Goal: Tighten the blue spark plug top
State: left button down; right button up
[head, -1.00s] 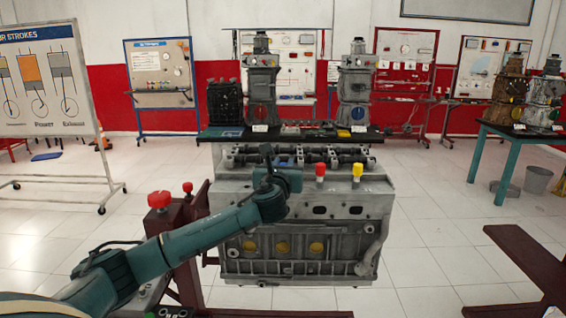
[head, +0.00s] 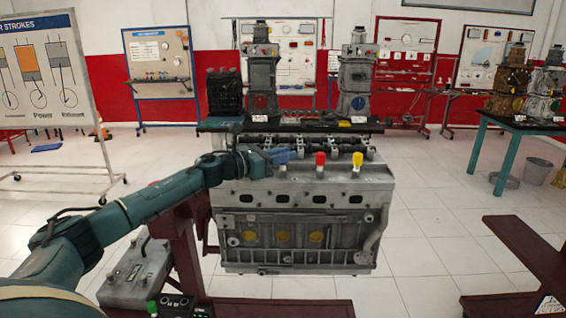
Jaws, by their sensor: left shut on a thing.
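The engine block (head: 300,200) stands on its stand in the middle of the head view. A red spark plug top (head: 320,158) and a yellow one (head: 356,160) stand upright along its upper edge. My left gripper (head: 284,156) reaches in from the left at the same row, just left of the red top. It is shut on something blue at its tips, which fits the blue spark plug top. The jaws mostly hide that top, and how it is seated cannot be told. My right gripper is out of view.
Behind the engine block is a dark table (head: 215,125) with two grey engine models. A grey battery box (head: 137,272) sits at lower left, by the dark red stand. A dark red beam (head: 530,255) lies at right.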

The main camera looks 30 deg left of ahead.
pick_arm(q)
jog(key=shift+w+a+f+m+g+h+b, duration=0.1)
jog(key=shift+f+m+g+h+b, duration=0.1)
jog(key=shift+m+g+h+b, duration=0.8)
jog(key=m+g+h+b, duration=0.2)
jog(key=h+b, duration=0.1)
jog(key=shift+r+m+h, duration=0.2)
jog(key=shift+m+h, duration=0.1)
jog(key=shift+g+b, duration=0.4)
jog(key=shift+g, duration=0.1)
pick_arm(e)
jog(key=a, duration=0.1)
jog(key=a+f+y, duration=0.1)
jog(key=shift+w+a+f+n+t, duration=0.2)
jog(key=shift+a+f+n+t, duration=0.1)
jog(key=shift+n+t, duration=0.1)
pick_arm(q)
jog(key=shift+m+g+h, duration=0.3)
jog(key=shift+m+h, duration=0.2)
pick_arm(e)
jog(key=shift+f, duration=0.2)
pick_arm(q)
jog(key=shift+d+r+b, duration=0.1)
jog(key=shift+d+b, duration=0.1)
jog(key=shift+b, duration=0.1)
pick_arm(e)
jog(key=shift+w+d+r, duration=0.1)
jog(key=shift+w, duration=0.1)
